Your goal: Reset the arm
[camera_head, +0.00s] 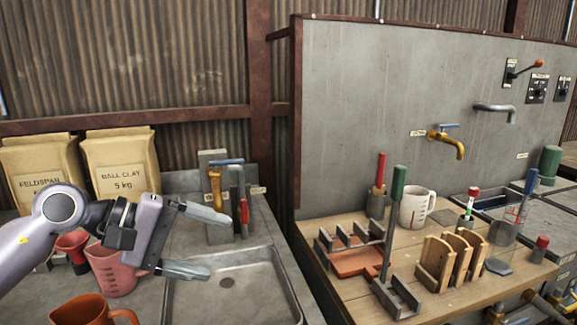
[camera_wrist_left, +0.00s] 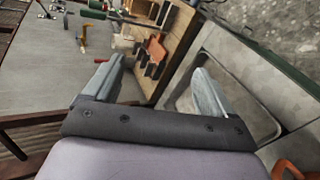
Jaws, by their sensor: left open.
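My left gripper (camera_head: 198,243) comes in from the left in the head view and points to the right. Its two fingers are spread wide, with nothing between them. It hangs over the left counter, in front of the sink (camera_head: 236,291) and beside a pink jug (camera_head: 112,272). In the left wrist view the open fingers of my left gripper (camera_wrist_left: 155,88) show near the middle, with the wooden bench and the sink edge beyond. My right gripper does not show in either view.
An orange mug (camera_head: 82,311) sits at the front left. The wooden bench (camera_head: 452,296) holds a white measuring cup (camera_head: 417,208), a wooden rack (camera_head: 447,262) and upright-handled tools. A grey panel (camera_head: 375,110) with taps rises behind it.

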